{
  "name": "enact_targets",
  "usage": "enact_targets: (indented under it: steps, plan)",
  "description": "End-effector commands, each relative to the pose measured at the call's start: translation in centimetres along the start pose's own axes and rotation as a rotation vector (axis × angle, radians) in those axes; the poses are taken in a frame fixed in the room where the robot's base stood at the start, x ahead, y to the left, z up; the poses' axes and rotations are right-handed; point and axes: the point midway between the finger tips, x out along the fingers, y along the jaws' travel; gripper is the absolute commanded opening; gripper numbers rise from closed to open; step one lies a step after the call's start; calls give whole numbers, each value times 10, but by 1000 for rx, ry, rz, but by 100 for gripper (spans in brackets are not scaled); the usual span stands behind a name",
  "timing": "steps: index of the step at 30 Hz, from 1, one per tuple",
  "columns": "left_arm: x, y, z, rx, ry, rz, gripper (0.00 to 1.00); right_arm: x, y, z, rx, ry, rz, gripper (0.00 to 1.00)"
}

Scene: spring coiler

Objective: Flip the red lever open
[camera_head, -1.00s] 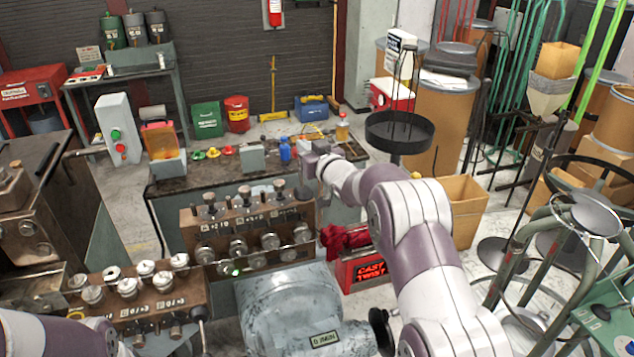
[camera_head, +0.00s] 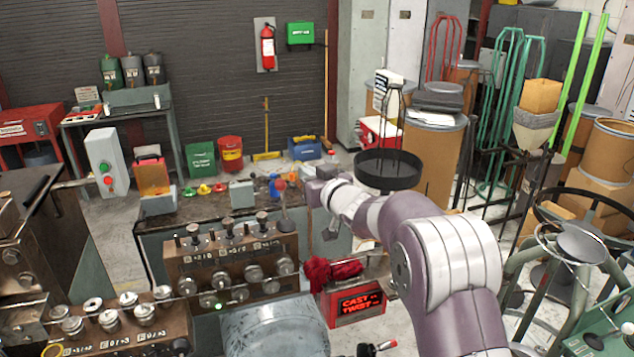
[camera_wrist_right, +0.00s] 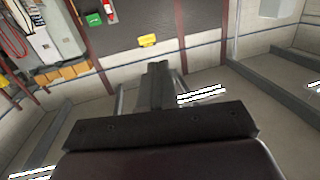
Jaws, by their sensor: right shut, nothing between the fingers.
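A lever with a red ball knob (camera_head: 281,186) on a grey shaft stands roughly upright at the right end of the brown control box (camera_head: 228,262). My right gripper (camera_head: 316,188) is just right of the knob, with a small gap between them in the picture. Depth between them is unclear. Its fingers are shut and empty, and show end-on in the right wrist view (camera_wrist_right: 158,85). The lever does not show in the wrist view. My left gripper is out of view.
A rounded grey housing (camera_head: 275,330) sits below the box. A red lit sign box (camera_head: 358,305) with red cloth is to the right. A workbench (camera_head: 200,207) with small items lies behind.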

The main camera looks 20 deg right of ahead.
Motion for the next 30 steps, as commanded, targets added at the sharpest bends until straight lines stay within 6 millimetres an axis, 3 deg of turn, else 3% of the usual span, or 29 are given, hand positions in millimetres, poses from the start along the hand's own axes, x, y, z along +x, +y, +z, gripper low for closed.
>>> enact_targets:
  steps: [7,18,20,23,25,27,30]
  plan:
    - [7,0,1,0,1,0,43,-24,1,-13,0,1,1,0]
    - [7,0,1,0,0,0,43,-25,1,-14,-14,-2,1,0]
    - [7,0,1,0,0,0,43,-26,9,-3,-56,-48,42,0]
    - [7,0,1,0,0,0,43,-44,29,53,-65,-245,154,0]
    - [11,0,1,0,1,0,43,-79,33,112,-49,-462,232,0]
    - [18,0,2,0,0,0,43,-126,22,169,-21,-691,270,0]
    - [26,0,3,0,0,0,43,-201,-9,231,30,-982,267,0]
